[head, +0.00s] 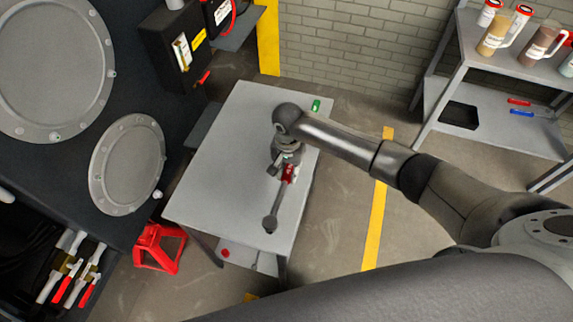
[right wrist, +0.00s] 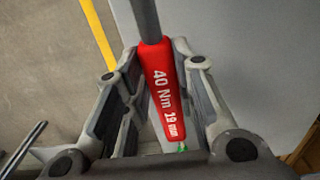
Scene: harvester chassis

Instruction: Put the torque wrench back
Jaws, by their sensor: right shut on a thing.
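The torque wrench (head: 278,206) has a grey shaft, a round dark head and a red handle. It is over the grey table, its head toward the table's near edge. In the right wrist view its red handle (right wrist: 162,92), marked "40 Nm 19 mm", lies between the fingers. My right gripper (head: 281,169) is shut on this handle; its fingers also show in the right wrist view (right wrist: 157,70). I cannot tell whether the wrench touches the tabletop. My left gripper is not in view.
The grey table (head: 225,150) is mostly bare, with a small green item (head: 316,105) at its far right edge. A dark chassis with round covers (head: 127,165) stands left. A red stand (head: 158,248) is on the floor. A shelf with jugs (head: 470,60) stands at right.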

